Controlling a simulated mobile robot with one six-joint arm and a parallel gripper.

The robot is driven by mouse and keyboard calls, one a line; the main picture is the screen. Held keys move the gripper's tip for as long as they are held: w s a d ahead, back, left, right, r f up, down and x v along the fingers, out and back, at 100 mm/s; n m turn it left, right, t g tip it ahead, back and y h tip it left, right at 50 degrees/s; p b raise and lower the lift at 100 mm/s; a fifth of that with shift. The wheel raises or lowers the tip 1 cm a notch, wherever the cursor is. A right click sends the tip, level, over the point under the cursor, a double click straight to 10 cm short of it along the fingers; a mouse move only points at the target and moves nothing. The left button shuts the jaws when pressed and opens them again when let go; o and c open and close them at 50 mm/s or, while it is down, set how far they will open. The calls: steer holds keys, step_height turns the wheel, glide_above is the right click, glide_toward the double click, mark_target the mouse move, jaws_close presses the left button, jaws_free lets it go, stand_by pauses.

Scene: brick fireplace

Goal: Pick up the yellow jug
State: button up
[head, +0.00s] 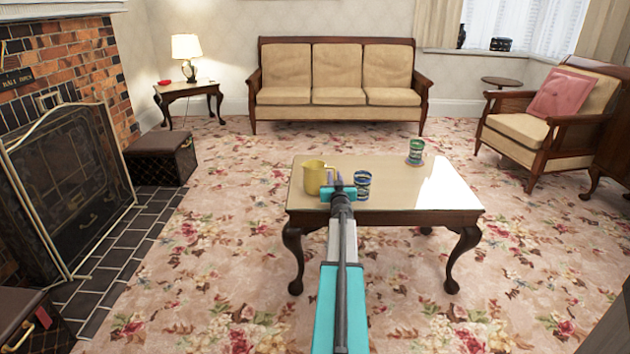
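The yellow jug (313,178) stands upright on the left part of the coffee table (420,195), near its back left corner. Its handle shows on its right side, toward my gripper. My gripper (334,178) is at the front of my outstretched arm, over the table's front left area. In the picture it lies just right of the jug and partly overlaps the handle area.
A blue striped cup (363,186) stands just right of my gripper. A green patterned cup (416,151) stands at the table's back right. A sofa (338,90) is behind, an armchair (550,125) at right, and a fireplace screen (70,185) at left. Carpet around the table is open.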

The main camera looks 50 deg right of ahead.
steer(key=shift+c, duration=0.5)
jaws_close()
stand_by(1.3)
